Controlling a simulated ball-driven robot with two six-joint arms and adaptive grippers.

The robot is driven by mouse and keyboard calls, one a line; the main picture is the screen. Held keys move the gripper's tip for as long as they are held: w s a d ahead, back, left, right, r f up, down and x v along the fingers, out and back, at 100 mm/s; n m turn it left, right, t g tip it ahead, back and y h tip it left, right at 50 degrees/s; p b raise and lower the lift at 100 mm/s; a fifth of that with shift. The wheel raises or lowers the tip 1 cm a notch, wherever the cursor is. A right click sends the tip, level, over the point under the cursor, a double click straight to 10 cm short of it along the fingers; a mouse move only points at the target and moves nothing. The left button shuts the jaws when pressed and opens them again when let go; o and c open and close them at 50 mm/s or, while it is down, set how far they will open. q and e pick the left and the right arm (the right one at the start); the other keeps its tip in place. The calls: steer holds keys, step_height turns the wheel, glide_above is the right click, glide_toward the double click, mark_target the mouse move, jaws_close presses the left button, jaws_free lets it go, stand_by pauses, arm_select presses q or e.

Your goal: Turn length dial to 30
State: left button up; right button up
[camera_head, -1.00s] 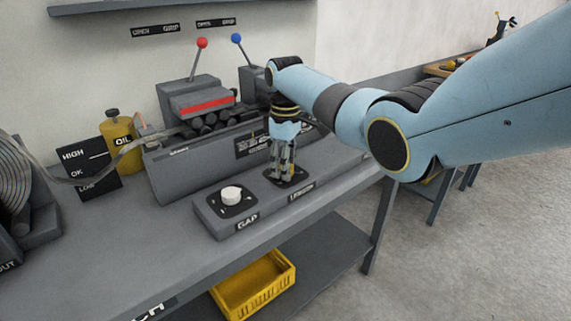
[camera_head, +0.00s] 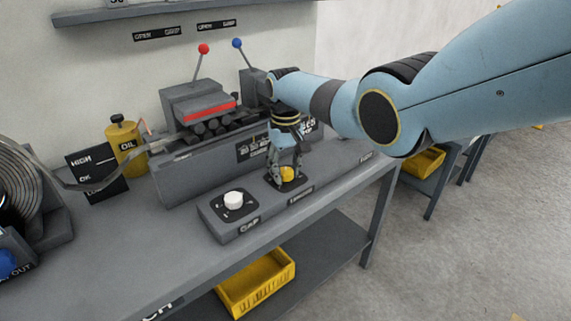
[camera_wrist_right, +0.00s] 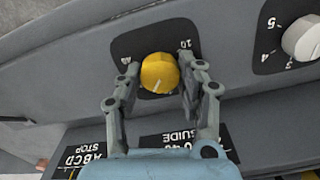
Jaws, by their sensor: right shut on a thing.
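The length dial is a yellow knob (camera_head: 288,174) on a dark square plate, on the sloped front panel of the grey machine. In the right wrist view the yellow knob (camera_wrist_right: 159,73) sits between the two fingers, its white pointer line toward the lower left. My right gripper (camera_head: 285,172) reaches down from above and is shut on the knob, in the right wrist view (camera_wrist_right: 160,80) with a finger on each side. Scale figures on the plate are partly hidden; a 10 shows at its upper right. My left gripper is not in view.
The white gap knob (camera_head: 234,199) stands just left of the yellow knob. Levers with a red ball (camera_head: 203,49) and a blue ball (camera_head: 238,43) rise behind. A yellow oil can (camera_head: 126,148) and a metal coil (camera_head: 25,185) are at left. A yellow crate (camera_head: 258,283) sits below.

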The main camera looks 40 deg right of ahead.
mark_target(285, 170)
steer(key=m, duration=0.3)
steer(key=shift+p, duration=0.4)
steer(key=shift+m, duration=0.4)
steer(key=o, duration=1.2)
steer(key=shift+c, duration=0.2)
step_height(285, 170, up, 12)
